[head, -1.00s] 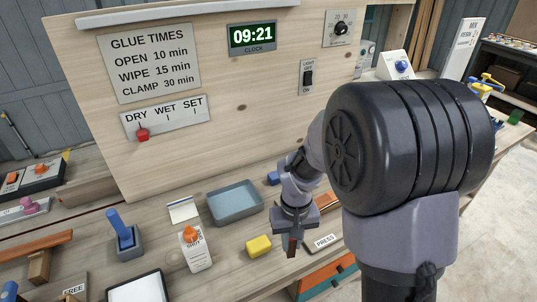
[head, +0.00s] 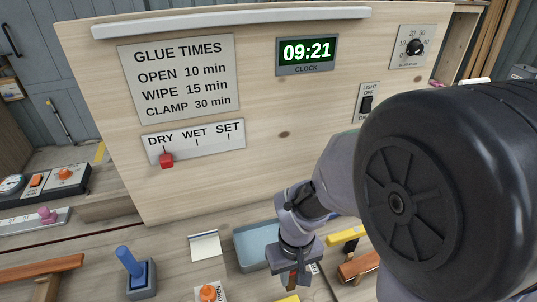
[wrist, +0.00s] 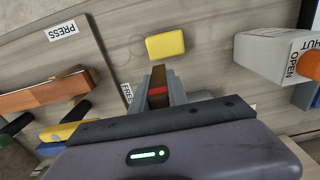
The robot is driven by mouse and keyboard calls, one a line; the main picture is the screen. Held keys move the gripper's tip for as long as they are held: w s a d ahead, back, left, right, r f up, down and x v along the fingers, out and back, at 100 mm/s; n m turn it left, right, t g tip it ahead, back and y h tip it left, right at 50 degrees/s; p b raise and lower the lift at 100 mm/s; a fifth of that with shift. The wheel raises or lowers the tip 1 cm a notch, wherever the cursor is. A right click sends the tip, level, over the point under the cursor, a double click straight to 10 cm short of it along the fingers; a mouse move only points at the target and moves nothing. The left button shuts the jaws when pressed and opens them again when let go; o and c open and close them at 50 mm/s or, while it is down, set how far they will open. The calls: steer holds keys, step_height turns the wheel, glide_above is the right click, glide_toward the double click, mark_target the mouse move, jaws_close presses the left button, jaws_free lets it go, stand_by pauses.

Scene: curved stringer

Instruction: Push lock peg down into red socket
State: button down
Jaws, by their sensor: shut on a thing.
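My gripper (wrist: 158,100) is shut on a small brown wooden piece with a red band (wrist: 158,82) in the wrist view. I cannot tell for sure that this piece is the lock peg. In the head view my gripper (head: 294,264) points down over the bench, and the piece (head: 292,279) shows just below the jaws. The piece's lower end is not clear in either view. I cannot make out a red socket in either current view.
A yellow block (wrist: 165,45) lies just beyond the held piece. A blue-grey tray (head: 247,254) sits left of my gripper. A blue peg (head: 130,262) stands in a grey block. The upright board (head: 290,170) rises behind.

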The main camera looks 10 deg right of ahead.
steer(key=shift+w+a+f+b, duration=0.1)
steer(key=shift+w+f+b, duration=0.55)
steer(key=shift+w, duration=0.6)
steer(key=shift+w+f+b, duration=0.4)
steer(key=shift+w+f, duration=0.4)
steer(key=shift+w, duration=0.45)
steer(key=shift+w+a+f+b, duration=0.1)
steer(key=shift+w+f+b, duration=0.55)
steer(key=shift+w, duration=0.6)
steer(key=shift+s+f, duration=0.1)
steer(key=shift+f, duration=0.2)
steer(key=c, duration=1.3)
jaws_free()
